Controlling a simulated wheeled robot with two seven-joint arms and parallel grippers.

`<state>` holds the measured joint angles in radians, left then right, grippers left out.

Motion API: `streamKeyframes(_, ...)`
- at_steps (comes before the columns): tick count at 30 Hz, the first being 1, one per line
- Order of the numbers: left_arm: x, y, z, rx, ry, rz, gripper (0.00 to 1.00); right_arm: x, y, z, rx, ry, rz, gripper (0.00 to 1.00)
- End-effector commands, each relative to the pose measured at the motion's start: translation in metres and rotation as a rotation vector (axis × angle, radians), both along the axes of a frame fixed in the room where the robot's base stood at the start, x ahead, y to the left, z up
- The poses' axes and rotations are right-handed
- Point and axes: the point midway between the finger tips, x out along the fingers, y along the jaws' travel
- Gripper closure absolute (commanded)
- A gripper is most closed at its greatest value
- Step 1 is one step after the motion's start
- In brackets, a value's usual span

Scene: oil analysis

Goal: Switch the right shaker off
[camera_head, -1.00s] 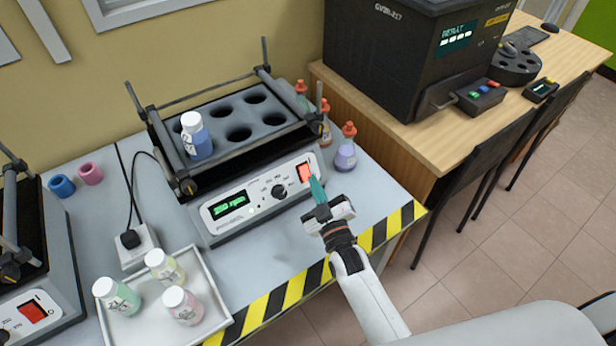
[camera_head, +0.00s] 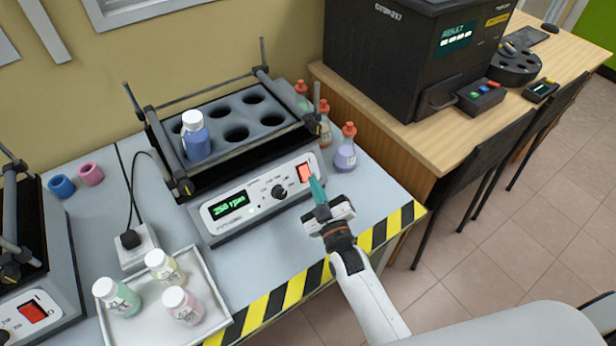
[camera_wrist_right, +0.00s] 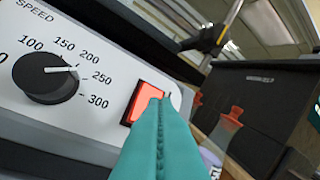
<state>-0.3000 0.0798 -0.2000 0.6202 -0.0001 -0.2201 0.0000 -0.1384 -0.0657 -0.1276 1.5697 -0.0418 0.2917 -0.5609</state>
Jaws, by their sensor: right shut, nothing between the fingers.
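The right shaker (camera_head: 226,229) stands on the grey bench with a lit green display (camera_head: 229,206), a black speed knob (camera_head: 279,193) and a red power switch (camera_head: 305,173) at the right of its panel. One bottle with blue liquid (camera_head: 195,136) sits in its rack (camera_head: 238,115). My right gripper (camera_head: 317,188) is shut and empty, its teal fingertips just in front of the switch. In the right wrist view the fingertips (camera_wrist_right: 158,110) overlap the lower right of the lit red switch (camera_wrist_right: 138,103); I cannot tell whether they touch it. My left gripper is not in view.
Another shaker (camera_head: 35,250) stands at the left edge. A white tray (camera_head: 205,262) with three bottles lies between them. Bottles with red caps (camera_head: 346,155) stand just right of the right shaker. A black analyser (camera_head: 385,60) stands on the wooden table.

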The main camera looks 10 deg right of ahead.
Motion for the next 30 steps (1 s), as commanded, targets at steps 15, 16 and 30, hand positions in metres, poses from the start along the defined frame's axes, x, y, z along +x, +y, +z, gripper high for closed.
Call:
streamKeyframes(15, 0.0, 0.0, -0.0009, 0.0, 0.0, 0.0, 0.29, 0.0009, 0.0004, -0.0008, 0.0, 0.0, 0.0, 1.0)
streamKeyframes(16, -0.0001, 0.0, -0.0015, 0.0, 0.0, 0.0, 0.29, 0.0015, 0.0005, -0.0014, 0.0, 0.0, 0.0, 1.0)
streamKeyframes(30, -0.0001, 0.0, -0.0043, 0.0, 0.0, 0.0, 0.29, 0.0067, 0.0025, -0.0045, 0.0, 0.0, 0.0, 1.0)
